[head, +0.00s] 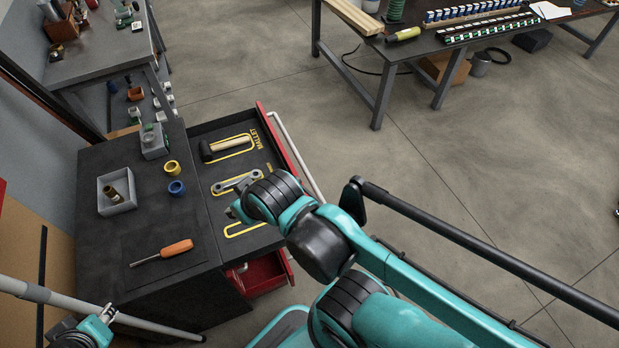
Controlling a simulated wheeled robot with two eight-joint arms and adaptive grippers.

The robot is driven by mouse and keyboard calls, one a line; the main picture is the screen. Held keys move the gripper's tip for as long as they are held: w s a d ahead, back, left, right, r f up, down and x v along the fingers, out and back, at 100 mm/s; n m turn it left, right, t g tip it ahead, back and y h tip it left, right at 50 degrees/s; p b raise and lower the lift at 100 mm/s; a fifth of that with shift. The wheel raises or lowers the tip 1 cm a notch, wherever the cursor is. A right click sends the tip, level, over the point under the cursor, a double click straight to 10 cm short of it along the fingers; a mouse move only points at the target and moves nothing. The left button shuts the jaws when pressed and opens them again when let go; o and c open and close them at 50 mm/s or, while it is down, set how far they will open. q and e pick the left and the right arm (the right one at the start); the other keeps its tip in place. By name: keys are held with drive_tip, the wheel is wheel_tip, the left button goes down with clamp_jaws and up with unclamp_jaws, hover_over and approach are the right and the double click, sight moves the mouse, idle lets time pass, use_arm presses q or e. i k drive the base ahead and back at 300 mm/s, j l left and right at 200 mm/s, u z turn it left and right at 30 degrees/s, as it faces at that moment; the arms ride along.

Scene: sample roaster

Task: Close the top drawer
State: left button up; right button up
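The top drawer (232,130) stands pulled out to the right of the black cabinet (100,240). It has a red front (284,145) with a long pale handle (297,158). Inside are a mallet (226,147) and a wrench (237,183) in yellow outlines. My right arm reaches over the drawer's near part and hides the near end of its front. My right gripper (236,210) is over the drawer, mostly hidden by its own wrist; contact is unclear. My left gripper (106,314) is low at the left, beside the cabinet's near side and apart from the drawer; its fingers are too small to read.
On the cabinet top are a grey tray (106,205), yellow ring (172,168), blue ring (177,188) and orange-handled screwdriver (176,248). A red lower drawer or bin (262,274) protrudes below. The floor (440,165) right of the drawer is clear up to a workbench (425,50).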

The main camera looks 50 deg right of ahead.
sight(239, 244)
drive_tip(key=k+l, duration=0.15)
drive_tip(key=l, duration=0.15)
drive_tip(key=k+l, duration=0.15)
drive_tip(key=l, duration=0.2)
drive_tip(key=k+l+z, duration=0.1)
drive_tip(key=l, duration=0.2)
drive_tip(key=k+l, duration=0.2)
drive_tip(key=l, duration=0.15)
drive_tip(key=i+l, duration=0.2)
drive_tip(key=l, duration=0.25)
drive_tip(key=i+l+z, duration=0.1)
drive_tip(key=i+l, duration=0.15)
drive_tip(key=l, duration=0.15)
drive_tip(key=k+l+u, duration=0.4)
drive_tip(key=l+u, duration=0.2)
